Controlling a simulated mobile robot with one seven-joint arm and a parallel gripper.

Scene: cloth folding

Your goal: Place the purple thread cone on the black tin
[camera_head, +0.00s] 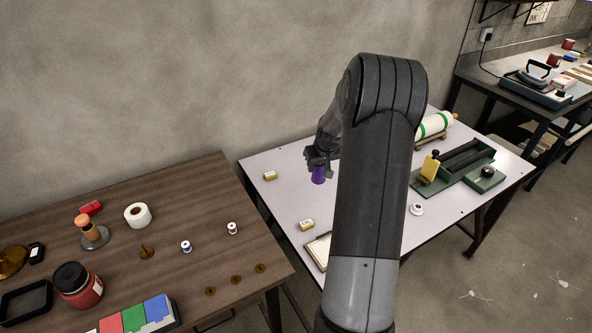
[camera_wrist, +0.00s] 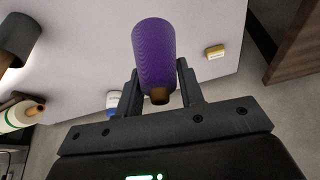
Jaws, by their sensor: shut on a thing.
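The purple thread cone (camera_head: 319,174) is held by my gripper (camera_head: 321,160) above the light table. In the wrist view the purple cone (camera_wrist: 156,52) sits between the two fingers of my gripper (camera_wrist: 160,86), its brown core end towards the palm. I cannot make out a black tin on the light table in the head view, where my arm covers much of the middle.
A brown table (camera_head: 185,205) with a red jar (camera_head: 78,287) and several spools stands at the left.

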